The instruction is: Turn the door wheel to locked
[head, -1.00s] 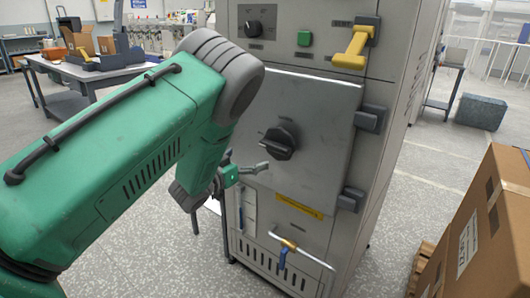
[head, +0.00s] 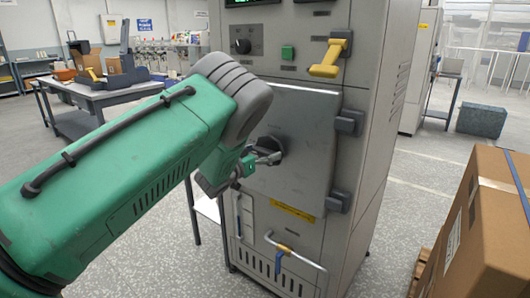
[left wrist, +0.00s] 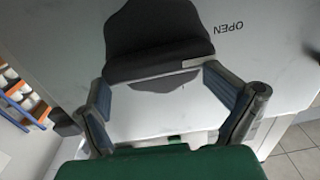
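The door wheel (head: 273,147) is a dark round knob with a raised grip on the grey cabinet door (head: 300,180). In the left wrist view the dark wheel (left wrist: 155,38) is close ahead, with a short light mark on its grip's edge and upside-down "OPEN" lettering (left wrist: 228,28) beside it. My left gripper (head: 268,157) is at the wheel in the head view and partly covers it. In the left wrist view its fingers (left wrist: 158,82) are spread, one near each end of the wheel's grip. I cannot tell whether they touch it. My right gripper is not in view.
A yellow handle (head: 327,62), a green button (head: 288,52) and a small black knob (head: 242,46) sit above the door. A silver bar handle (head: 295,255) is below. A cardboard box (head: 485,230) stands at right. A table (head: 100,100) stands at back left.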

